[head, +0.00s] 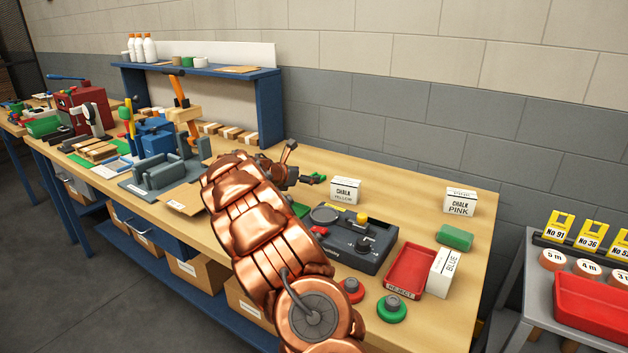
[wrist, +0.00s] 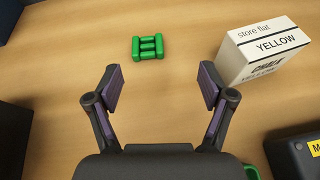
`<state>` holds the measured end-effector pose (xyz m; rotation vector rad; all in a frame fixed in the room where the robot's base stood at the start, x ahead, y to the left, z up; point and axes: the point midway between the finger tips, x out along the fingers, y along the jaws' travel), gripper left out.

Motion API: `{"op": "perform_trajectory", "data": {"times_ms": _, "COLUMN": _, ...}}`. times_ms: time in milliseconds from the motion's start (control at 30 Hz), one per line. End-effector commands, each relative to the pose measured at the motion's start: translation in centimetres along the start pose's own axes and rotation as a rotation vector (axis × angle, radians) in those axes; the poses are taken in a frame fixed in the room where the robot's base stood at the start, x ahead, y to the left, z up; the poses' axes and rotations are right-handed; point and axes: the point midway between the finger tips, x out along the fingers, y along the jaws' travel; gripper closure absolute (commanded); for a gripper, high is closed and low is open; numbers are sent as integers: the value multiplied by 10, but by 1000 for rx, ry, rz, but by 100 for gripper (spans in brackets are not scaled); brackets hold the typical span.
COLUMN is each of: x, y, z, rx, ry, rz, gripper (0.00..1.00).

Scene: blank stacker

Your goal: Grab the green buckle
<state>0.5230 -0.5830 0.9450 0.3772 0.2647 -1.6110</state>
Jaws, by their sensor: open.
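The green buckle (wrist: 148,47) lies flat on the wooden bench in the wrist view, a small shape of joined green bars. In the head view a small green piece (head: 318,178) shows just right of my gripper and looks like the same buckle. My gripper (wrist: 160,85) is open and empty, with its two fingers apart. The buckle is beyond the fingertips, roughly centred between them and slightly left. In the head view my gripper (head: 290,165) is over the bench, left of the yellow chalk box, partly hidden by my copper arm.
The yellow chalk box (wrist: 264,52) stands close right of the buckle. A dark control box (head: 345,240) is nearer me, and a dark object (wrist: 12,140) is at the wrist view's left edge. A red tray (head: 408,268) is farther right. Bench around the buckle's left is clear.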

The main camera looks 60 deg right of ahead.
Motion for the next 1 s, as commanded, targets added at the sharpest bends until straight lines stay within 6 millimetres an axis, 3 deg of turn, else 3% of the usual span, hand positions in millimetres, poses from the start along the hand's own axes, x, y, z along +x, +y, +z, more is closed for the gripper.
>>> {"op": "perform_trajectory", "data": {"times_ms": 767, "x": 51, "y": 12, "z": -6, "rx": -70, "ry": -14, "rz": 22, "gripper": 19}}
{"op": "perform_trajectory", "data": {"times_ms": 1000, "x": 74, "y": 14, "z": -8, "rx": -69, "ry": -13, "rz": 19, "gripper": 19}}
